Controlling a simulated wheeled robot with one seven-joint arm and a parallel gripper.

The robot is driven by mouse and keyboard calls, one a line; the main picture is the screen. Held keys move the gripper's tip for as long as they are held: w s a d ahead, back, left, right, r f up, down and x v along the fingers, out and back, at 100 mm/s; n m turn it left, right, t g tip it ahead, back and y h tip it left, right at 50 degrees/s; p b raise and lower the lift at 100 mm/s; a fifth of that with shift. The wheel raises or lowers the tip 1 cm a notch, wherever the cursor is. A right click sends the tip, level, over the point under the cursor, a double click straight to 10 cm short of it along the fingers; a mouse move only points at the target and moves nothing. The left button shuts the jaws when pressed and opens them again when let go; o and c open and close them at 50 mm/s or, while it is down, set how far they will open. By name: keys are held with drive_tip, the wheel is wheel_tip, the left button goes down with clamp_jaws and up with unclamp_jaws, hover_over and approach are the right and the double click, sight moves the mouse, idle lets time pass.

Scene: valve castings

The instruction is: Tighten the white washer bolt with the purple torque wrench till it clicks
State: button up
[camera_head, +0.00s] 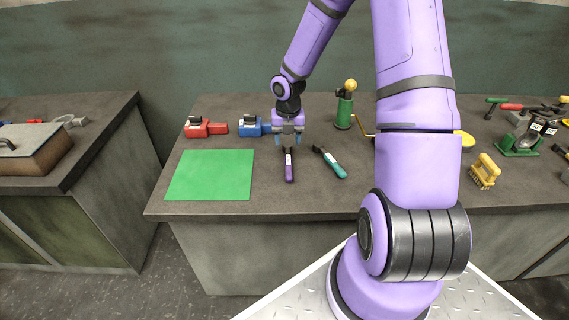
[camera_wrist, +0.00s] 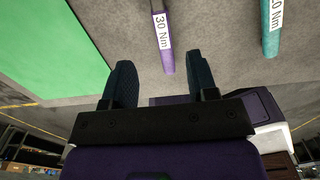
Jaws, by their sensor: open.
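The purple torque wrench (camera_head: 289,172) lies on the bench with its handle towards the front edge. In the wrist view the purple wrench (camera_wrist: 167,58) shows a "30 Nm" label, and its handle end points down towards the gap between my fingers. My gripper (camera_head: 288,138) is open above the wrench's far end; it also shows in the wrist view (camera_wrist: 160,68), with nothing between its fingers. The wrench's head is hidden by my gripper in the head view. I cannot make out a white washer bolt in either view.
A teal wrench (camera_head: 331,163) lies just right of the purple one. A green mat (camera_head: 210,175) is at left. A red casting (camera_head: 205,128) and a blue casting (camera_head: 252,128) stand behind. A green part with a yellow knob (camera_head: 345,108) and a yellow brush (camera_head: 485,171) are further right.

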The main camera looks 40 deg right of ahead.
sight(288, 159)
wheel_tip(288, 159, down, 9)
drive_tip(key=shift+s, duration=0.1)
drive_tip(key=shift+d, duration=0.1)
idle(0.4)
drive_tip(key=shift+c, duration=0.2)
clamp_jaws()
